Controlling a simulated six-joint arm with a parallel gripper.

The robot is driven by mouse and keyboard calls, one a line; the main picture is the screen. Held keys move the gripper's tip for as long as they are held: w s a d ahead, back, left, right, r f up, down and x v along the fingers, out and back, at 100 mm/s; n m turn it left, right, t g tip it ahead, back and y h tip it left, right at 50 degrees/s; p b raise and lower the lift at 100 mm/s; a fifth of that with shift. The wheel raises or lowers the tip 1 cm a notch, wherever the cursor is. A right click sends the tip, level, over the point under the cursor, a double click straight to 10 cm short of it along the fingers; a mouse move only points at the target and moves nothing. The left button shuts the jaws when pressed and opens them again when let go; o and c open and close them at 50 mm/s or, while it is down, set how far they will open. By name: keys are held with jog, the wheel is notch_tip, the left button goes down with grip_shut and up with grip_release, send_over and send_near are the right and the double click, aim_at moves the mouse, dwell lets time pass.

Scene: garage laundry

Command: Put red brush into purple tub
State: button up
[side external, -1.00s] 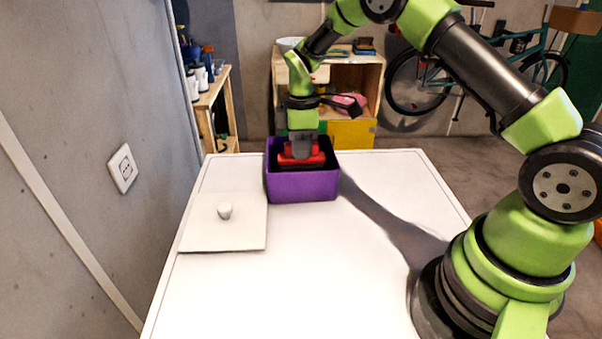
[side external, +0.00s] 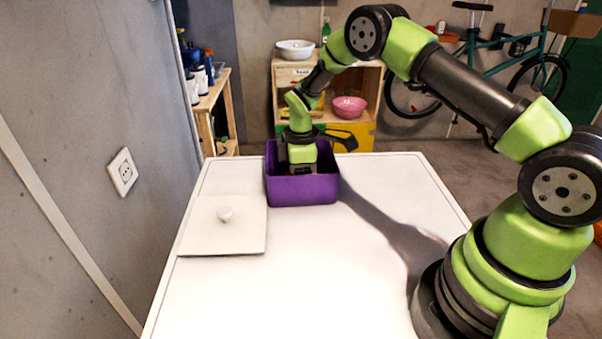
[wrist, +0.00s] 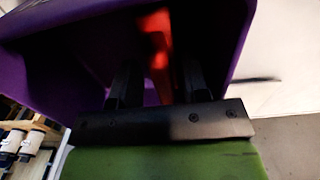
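The purple tub (side external: 303,190) stands open on the far part of the white table. My gripper (wrist: 160,80) is lowered inside it, and its fingers are hidden behind the tub wall in the side view. In the wrist view the red brush (wrist: 157,45) shows blurred between my two dark fingers, inside the purple walls (wrist: 70,25). Dark gaps seem to lie beside the brush, but whether the fingers touch it cannot be told.
A pale square lid (side external: 222,238) with a round knob lies on the table left of the tub. The front and right of the white tabletop (side external: 310,270) are clear apart from my base. A wooden shelf with a pink bowl (side external: 349,106) stands behind the table.

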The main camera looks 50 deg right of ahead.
jog(key=s+a+r+m+t, duration=0.1)
jog(key=s+r+m, duration=0.1)
jog(key=r, duration=0.9)
jog(key=s+a+r+m+t, duration=0.1)
jog(key=s+a+r, duration=0.15)
jog(key=r, duration=0.85)
jog(key=s+a+r+m+t, duration=0.1)
jog(key=s+r+m, duration=0.1)
jog(key=s, duration=0.4)
jog(key=s+a+r+m+t+y, duration=0.1)
jog(key=s+a+r+m+t, duration=0.1)
jog(key=s+m, duration=0.3)
jog(key=s+a+r+m+t+y, duration=0.1)
jog(key=s+r+m+t, duration=0.1)
jog(key=s, duration=0.7)
jog(key=shift+a+m, duration=0.3)
jog(key=shift+m, duration=0.4)
